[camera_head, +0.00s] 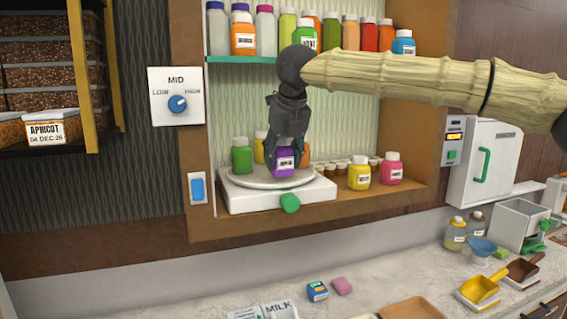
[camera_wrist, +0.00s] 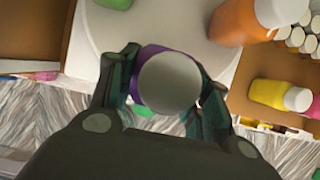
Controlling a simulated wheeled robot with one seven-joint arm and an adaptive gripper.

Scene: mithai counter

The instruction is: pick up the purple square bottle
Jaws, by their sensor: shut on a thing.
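The purple square bottle (camera_head: 282,164) has a white label with dark print. It is at the front of a round grey plate (camera_head: 243,178) on a white turntable or scale with a green knob, inside the wall niche. My gripper (camera_head: 287,146) reaches down from above and is shut on the bottle. In the wrist view the purple bottle (camera_wrist: 153,52) shows under its round pale cap, between the two fingers of my gripper (camera_wrist: 166,85). Whether its base touches the plate I cannot tell.
A green bottle (camera_head: 241,157) and a yellow one stand behind on the left, and an orange bottle (camera_wrist: 240,22) stands close on the right. Yellow (camera_head: 359,176) and pink (camera_head: 391,169) bottles stand further right. A shelf of bottles (camera_head: 240,59) is above.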

